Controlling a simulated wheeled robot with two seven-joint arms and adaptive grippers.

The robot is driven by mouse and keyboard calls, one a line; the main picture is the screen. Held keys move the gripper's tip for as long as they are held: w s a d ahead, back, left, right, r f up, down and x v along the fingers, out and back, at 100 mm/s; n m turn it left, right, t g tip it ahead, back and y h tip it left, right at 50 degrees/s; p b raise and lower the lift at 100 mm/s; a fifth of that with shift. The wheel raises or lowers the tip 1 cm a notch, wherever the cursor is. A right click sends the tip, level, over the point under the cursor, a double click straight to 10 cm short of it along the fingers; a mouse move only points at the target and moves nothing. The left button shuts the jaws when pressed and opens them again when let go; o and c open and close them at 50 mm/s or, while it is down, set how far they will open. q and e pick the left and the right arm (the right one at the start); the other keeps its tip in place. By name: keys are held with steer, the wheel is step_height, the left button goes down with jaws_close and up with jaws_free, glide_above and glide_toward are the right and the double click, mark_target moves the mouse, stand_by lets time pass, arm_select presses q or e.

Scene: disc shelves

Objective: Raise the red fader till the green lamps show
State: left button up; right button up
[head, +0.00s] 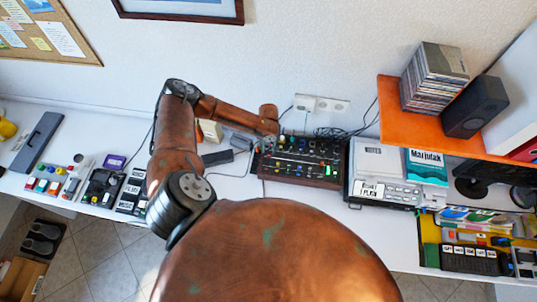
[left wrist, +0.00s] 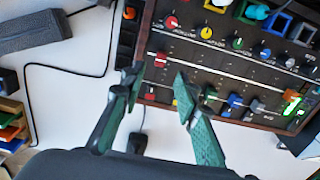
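A dark mixer with wooden sides (head: 300,165) lies on the white desk, with rows of coloured knobs and fader caps. In the left wrist view the red fader cap (left wrist: 160,60) sits near the mixer's left end, just beyond and between my fingertips, apart from both. My left gripper (left wrist: 157,80) has its two green fingers spread, with nothing between them. In the head view it is mostly hidden behind my arm, by the mixer's left end; I cannot make out the red fader there. Green lights (left wrist: 293,106) glow at the mixer's right end. My right gripper is not in view.
A grey device (head: 385,172) stands right of the mixer, under an orange shelf (head: 400,115) with discs and a speaker (head: 476,106). A dark bar (head: 217,157) and cables lie left of the mixer. Small gear covers the desk further left.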

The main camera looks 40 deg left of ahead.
mark_target(269, 156)
arm_select(q)
step_height(269, 156, down, 6)
steer(key=shift+p, duration=0.3)
jaws_close()
stand_by(0.3)
stand_by(0.4)
